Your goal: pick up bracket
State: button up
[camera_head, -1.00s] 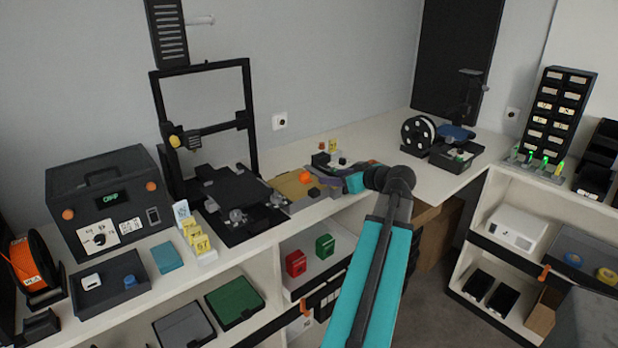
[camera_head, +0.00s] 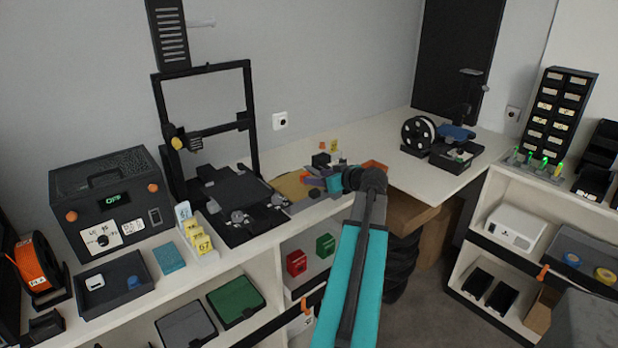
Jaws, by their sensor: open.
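My gripper (camera_head: 312,182) is open, seen small and from behind at the end of my teal arm. It is over the right part of the tan mat (camera_head: 288,186), beside the black printer. A small orange piece (camera_head: 304,176) shows at the mat's right side, right at the gripper's tip and partly covered by it. It may be the bracket, but its shape is too small to tell. I cannot see whether the fingers touch it. A small black block (camera_head: 320,160) stands just behind the gripper.
The black 3D printer (camera_head: 235,197) stands close on the left. An orange tray (camera_head: 375,166) lies just behind my wrist. The bench top between the tray and the spool is clear. Red and green boxes sit on the shelf below.

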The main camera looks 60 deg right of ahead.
aim_at(306, 175)
jog(key=shift+w+d+f+p, duration=0.15)
jog(key=shift+w+d+p, duration=0.1)
jog(key=shift+w+p, duration=0.35)
jog(key=shift+p+x, duration=0.5)
jog(key=shift+x, duration=1.45)
jog(key=shift+a, duration=0.1)
jog(key=c, duration=1.1)
jog(key=shift+r+b, duration=0.75)
jog(key=shift+r, duration=0.95)
jog(key=s+b, duration=0.1)
jog(key=s, duration=0.4)
jog(key=s+d+r+b, duration=0.1)
jog(key=s, duration=0.4)
jog(key=s+b, duration=0.2)
jog(key=s, duration=0.4)
jog(key=shift+d+r, duration=0.2)
jog(key=shift+r, duration=0.05)
